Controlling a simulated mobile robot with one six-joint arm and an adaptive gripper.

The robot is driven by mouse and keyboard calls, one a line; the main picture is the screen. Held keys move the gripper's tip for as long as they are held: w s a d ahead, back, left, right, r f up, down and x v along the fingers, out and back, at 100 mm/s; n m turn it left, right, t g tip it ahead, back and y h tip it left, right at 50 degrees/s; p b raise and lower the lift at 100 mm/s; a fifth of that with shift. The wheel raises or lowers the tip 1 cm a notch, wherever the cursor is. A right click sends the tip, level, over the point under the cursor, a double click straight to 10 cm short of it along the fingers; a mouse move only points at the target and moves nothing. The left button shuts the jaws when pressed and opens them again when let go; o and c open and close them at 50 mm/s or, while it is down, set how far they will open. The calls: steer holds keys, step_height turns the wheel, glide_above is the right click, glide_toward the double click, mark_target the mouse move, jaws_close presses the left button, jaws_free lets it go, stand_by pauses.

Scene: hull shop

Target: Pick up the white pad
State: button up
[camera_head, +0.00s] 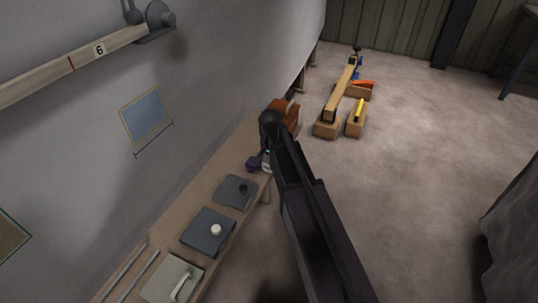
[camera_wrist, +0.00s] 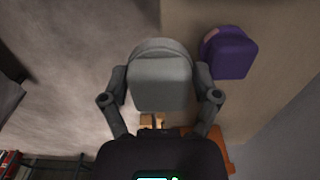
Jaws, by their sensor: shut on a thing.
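The white pad (camera_wrist: 160,84), looking pale grey with a rounded top, sits between the two fingers of my gripper (camera_wrist: 160,97) in the wrist view. The fingers touch it on both sides, so my gripper is shut on it. In the head view only a small pale bit of the pad (camera_head: 267,164) shows below my gripper, near the bench's edge. My arm hides the rest. I cannot tell whether the pad is clear of the bench top. A purple pad (camera_wrist: 230,53) lies close beside it and also shows in the head view (camera_head: 254,165).
The narrow wooden bench (camera_head: 205,195) runs along the wall. On it are dark grey plates (camera_head: 236,191), one with a white knob (camera_head: 216,230), and a pale handled block (camera_head: 172,280). An orange-brown object (camera_head: 286,112) stands just beyond my gripper. Open floor (camera_head: 430,120) lies right.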

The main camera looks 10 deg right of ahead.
steer(key=shift+s, duration=0.65)
steer(key=o, duration=0.5)
steer(key=shift+c, duration=0.2)
steer(key=c, duration=0.3)
step_height(320, 180, up, 41)
steer(key=p, duration=4.1)
